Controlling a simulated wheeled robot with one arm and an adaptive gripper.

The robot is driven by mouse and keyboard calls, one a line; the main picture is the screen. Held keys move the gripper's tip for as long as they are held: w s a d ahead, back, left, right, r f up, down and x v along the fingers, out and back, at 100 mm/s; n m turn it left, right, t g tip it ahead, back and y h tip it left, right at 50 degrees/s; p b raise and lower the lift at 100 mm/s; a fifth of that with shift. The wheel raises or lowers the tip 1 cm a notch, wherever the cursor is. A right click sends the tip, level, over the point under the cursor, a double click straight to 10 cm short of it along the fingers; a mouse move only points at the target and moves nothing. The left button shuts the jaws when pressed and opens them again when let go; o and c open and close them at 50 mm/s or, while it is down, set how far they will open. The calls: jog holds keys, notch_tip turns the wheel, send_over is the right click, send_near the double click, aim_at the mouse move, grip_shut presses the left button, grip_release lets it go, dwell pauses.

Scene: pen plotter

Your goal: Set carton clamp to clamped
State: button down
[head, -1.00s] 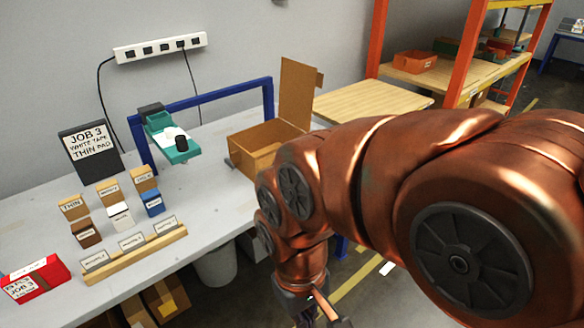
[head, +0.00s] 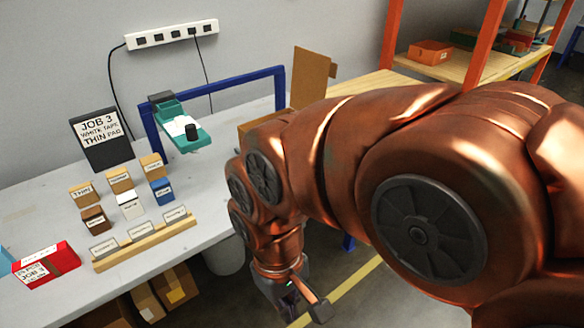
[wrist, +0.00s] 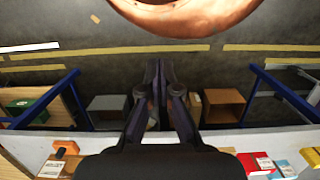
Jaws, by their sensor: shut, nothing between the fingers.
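The open brown carton stands on the table's far right side. Its raised flap (head: 311,78) shows, while most of its body is hidden behind my arm. I cannot make out a carton clamp in either view now. My gripper (head: 308,303) hangs low, in front of the table's edge and over the floor, apart from the carton. In the wrist view its dark fingers (wrist: 160,72) are together and empty, with the floor beyond them.
A blue frame (head: 235,87) spans the table behind the teal device (head: 180,128). Small labelled blocks, a wooden rail (head: 146,246), a red box (head: 47,265) and a job sign (head: 100,138) occupy the left. Cardboard boxes (head: 172,288) sit under the table. An orange-posted shelf (head: 391,45) stands behind right.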

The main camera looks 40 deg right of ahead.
jog(key=shift+a, duration=0.2)
jog(key=w+d+f+m+t+y+b, duration=0.1)
jog(key=w+f+m+t+b, duration=0.15)
jog(key=w+m, duration=0.4)
jog(key=w+d+f+m+t+y+b, duration=0.15)
jog(key=w+m+b, duration=0.25)
jog(key=w, duration=0.5)
jog(key=w+d+f+m+t+b, duration=0.2)
jog(key=w+d+m+t+b, duration=0.15)
jog(key=w+d+m, duration=0.6)
jog(key=w+d+f+m+t+h+b, duration=0.1)
jog(key=d+f+m+t+h+b, duration=0.1)
jog(key=d+m, duration=0.7)
jog(key=w+d+f+m+t+h+b, duration=0.1)
jog(key=d+m+b, duration=0.3)
jog(key=d+m, duration=0.5)
jog(key=w+d+f+h, duration=0.1)
jog(key=d, duration=1)
jog(key=shift+t, duration=0.35)
